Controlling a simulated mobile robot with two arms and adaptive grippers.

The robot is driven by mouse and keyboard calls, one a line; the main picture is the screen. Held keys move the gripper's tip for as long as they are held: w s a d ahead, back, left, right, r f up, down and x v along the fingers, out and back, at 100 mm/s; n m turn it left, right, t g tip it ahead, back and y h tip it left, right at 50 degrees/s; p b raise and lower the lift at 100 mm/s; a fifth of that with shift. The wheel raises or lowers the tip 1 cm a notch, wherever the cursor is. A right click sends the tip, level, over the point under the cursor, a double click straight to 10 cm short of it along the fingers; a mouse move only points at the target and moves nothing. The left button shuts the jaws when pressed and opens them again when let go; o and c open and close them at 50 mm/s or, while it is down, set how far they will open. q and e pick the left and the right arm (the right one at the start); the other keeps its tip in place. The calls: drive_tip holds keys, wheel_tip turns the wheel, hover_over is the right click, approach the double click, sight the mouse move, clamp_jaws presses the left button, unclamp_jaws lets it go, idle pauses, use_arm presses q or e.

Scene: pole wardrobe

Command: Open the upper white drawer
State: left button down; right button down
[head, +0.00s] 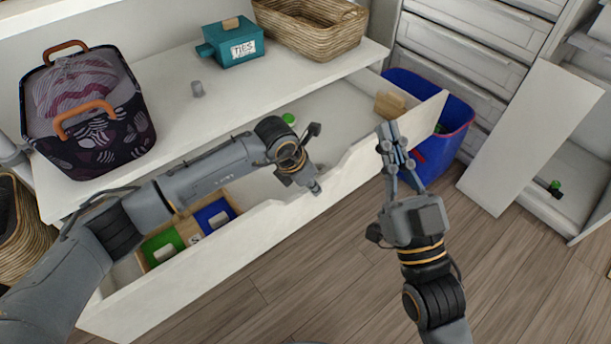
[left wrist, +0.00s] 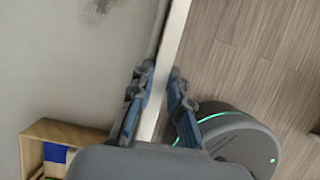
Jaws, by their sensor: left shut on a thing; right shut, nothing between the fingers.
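The white drawer (head: 232,248) under the white shelf is pulled out, with its inside showing. Its front panel runs from lower left to upper right in the head view, with a dip in its top edge. My left gripper (head: 316,190) is shut on the top edge of this panel. In the left wrist view its fingers (left wrist: 156,92) stand on both sides of the panel edge (left wrist: 178,25). My right gripper (head: 387,128) is shut and empty, in front of the drawer's right end and apart from it.
Inside the drawer lie a wooden box (head: 146,264) with green and blue compartments and a wooden block (head: 390,105). A blue bin (head: 459,127) stands to its right. The shelf holds a patterned basket (head: 100,143), a teal box (head: 230,54) and a wicker basket (head: 309,37).

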use_arm(q)
drive_tip(key=shift+w+a, duration=0.2)
drive_tip(key=shift+w, duration=0.05)
drive_tip(key=c, duration=1.3)
unclamp_jaws()
drive_tip(key=shift+r, duration=0.1)
drive_tip(key=v, duration=1.1)
drive_tip(key=shift+s+a+r, duration=0.1)
drive_tip(key=shift+a+r, duration=0.1)
drive_tip(key=shift+r, duration=0.15)
